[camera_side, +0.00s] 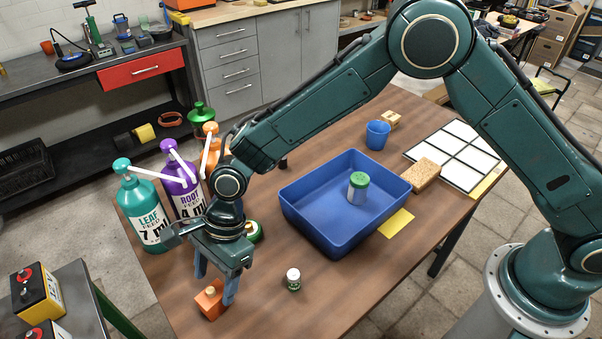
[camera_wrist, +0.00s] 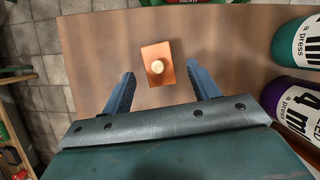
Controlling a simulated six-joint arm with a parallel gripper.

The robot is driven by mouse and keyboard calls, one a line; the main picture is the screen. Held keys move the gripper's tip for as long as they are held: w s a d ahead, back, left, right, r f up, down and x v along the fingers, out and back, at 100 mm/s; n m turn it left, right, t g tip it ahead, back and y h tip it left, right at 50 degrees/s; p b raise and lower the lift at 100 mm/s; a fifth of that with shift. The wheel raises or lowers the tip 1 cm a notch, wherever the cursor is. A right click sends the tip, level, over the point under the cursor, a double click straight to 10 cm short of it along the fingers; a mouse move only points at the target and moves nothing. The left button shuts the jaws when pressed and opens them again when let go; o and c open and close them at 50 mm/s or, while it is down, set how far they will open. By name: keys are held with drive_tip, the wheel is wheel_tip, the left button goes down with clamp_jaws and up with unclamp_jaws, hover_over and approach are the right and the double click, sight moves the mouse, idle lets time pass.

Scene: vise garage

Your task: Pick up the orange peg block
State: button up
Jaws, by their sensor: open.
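The orange peg block (camera_side: 210,300) sits on the wooden table near its front left edge. It is a small orange block with a pale round peg on top. In the wrist view the block (camera_wrist: 150,75) lies ahead of and between the two blue fingers, with a gap on each side. My gripper (camera_side: 215,288) points down over the block and is open. It also shows open and empty in the wrist view (camera_wrist: 163,82). In the side view a finger partly covers the block, so its exact height relative to the fingertips is hard to tell.
Pump bottles, including a teal one (camera_side: 142,215) and a purple one (camera_side: 180,187), stand close behind my gripper. A small white-and-green bottle (camera_side: 293,279) stands to its right. A blue tray (camera_side: 322,236) holds a green-lidded jar (camera_side: 357,190).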

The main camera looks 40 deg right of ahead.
sight(215, 289)
drive_tip(key=shift+x, duration=2.65)
drive_tip(key=shift+d, duration=0.2)
drive_tip(key=c, duration=1.1)
drive_tip(key=shift+r, duration=0.15)
wheel_tip(215, 289, up, 20)
drive_tip(key=shift+f, duration=0.1)
